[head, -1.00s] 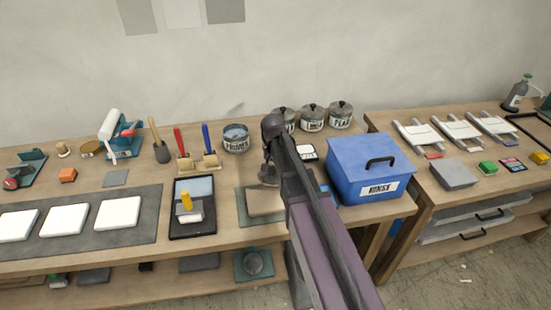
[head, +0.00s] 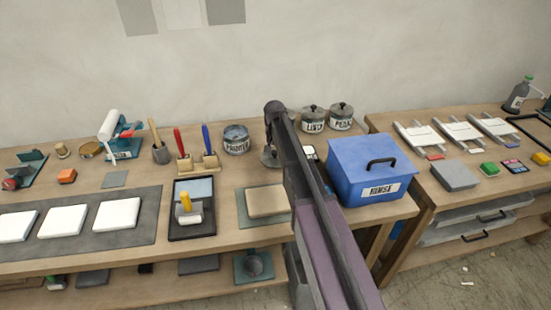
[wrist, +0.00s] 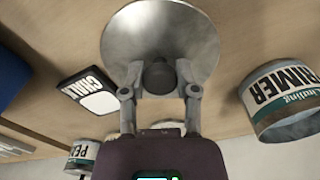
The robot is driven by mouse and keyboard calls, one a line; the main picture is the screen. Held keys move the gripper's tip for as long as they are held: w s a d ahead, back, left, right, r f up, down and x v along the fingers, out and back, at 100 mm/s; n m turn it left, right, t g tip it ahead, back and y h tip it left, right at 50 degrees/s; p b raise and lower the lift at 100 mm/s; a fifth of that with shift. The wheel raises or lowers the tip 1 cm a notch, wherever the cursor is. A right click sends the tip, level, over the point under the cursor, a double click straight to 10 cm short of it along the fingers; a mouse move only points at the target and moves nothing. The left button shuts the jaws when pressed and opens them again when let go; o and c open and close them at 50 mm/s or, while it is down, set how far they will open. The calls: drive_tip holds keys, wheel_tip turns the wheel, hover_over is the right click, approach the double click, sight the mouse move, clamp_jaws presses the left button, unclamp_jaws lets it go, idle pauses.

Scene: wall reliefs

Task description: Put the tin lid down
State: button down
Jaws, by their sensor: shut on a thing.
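The tin lid (wrist: 160,25) is a round grey metal disc with a dark knob (wrist: 158,77). In the wrist view my gripper (wrist: 158,90) is shut on that knob. In the head view the lid (head: 268,158) shows partly beside my arm, over the bench between the primer tin and the blue box; my arm hides the rest. I cannot tell whether it touches the bench top. The primer tin (head: 236,140) stands without a lid left of my gripper; it also shows at the right in the wrist view (wrist: 280,105).
Lidded tins (head: 313,122) (head: 341,117) stand at the back, right of my arm. The blue box (head: 372,170) is near the right end. A chalk-labelled item (wrist: 88,92) lies close to the lid. A tan block on a mat (head: 266,200) lies in front.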

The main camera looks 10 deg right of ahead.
sight(275, 158)
drive_tip(key=shift+w, duration=0.1)
drive_tip(key=shift+w, duration=0.25)
drive_tip(key=shift+w+d+f+b, duration=0.15)
drive_tip(key=shift+w+f+b, duration=0.2)
drive_tip(key=shift+f+b, duration=1.5)
drive_tip(key=shift+f, duration=0.2)
drive_tip(key=shift+c, duration=1.8)
unclamp_jaws()
drive_tip(key=shift+r, duration=0.2)
wheel_tip(275, 158, up, 12)
drive_tip(key=p, duration=1.2)
